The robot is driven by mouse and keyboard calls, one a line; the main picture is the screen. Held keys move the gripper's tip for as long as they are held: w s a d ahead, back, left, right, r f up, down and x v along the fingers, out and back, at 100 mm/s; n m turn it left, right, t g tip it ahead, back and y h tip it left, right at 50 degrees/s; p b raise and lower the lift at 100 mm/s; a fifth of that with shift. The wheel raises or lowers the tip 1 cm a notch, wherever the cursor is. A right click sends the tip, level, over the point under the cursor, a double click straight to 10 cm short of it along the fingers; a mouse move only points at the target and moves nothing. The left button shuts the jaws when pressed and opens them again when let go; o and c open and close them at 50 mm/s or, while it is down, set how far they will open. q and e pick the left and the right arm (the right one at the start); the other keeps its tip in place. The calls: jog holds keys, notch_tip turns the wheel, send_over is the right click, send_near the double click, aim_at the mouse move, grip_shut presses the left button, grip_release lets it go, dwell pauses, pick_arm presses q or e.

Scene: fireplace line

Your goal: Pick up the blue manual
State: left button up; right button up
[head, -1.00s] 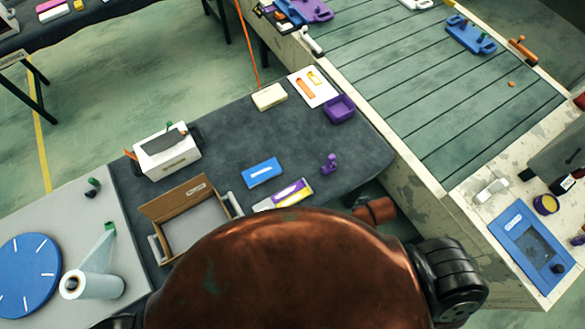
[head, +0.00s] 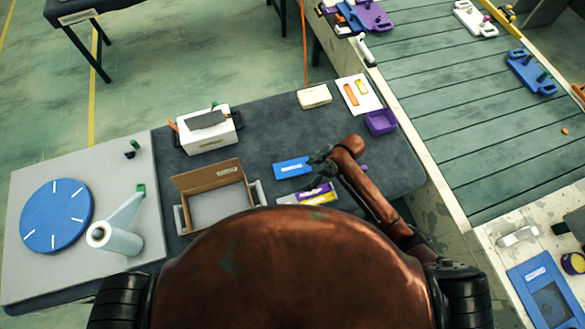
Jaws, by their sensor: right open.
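The blue manual (head: 291,168) lies flat on the dark table, to the right of the open cardboard box. It is a small blue booklet with a white label. My right gripper (head: 314,168) is open at the manual's right end, and its dark fingers overlap that end in the head view. I cannot tell whether they touch it. My right arm reaches up from the lower right. My left gripper is not in view.
An open cardboard box (head: 178,182) stands left of the manual. A purple and yellow package (head: 318,197) lies just below it. A white box (head: 190,141), a cream block (head: 314,96) and a purple bin (head: 381,122) stand farther back. The table between them is clear.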

aim_at(292, 168)
jog(key=w+r+n, duration=0.1)
jog(key=w+a+n+g, duration=0.1)
jog(key=w, duration=0.1)
jog(key=w+a+r+n, duration=0.1)
jog(key=n, duration=0.1)
jog(key=shift+w+a+r+g+h, duration=0.2)
jog(key=shift+w+r+g+h, duration=0.05)
jog(key=shift+r+g+h, duration=0.1)
jog(key=shift+w+a+r+n, duration=0.1)
jog(key=shift+w+r+n, duration=0.15)
jog(key=shift+w+n, duration=0.2)
jog(key=shift+w+x, duration=0.2)
jog(key=shift+x, duration=1.7)
jog(key=shift+w+x, duration=0.2)
jog(key=shift+x, duration=1.65)
jog(key=shift+c, duration=0.4)
jog(key=c, duration=1.2)
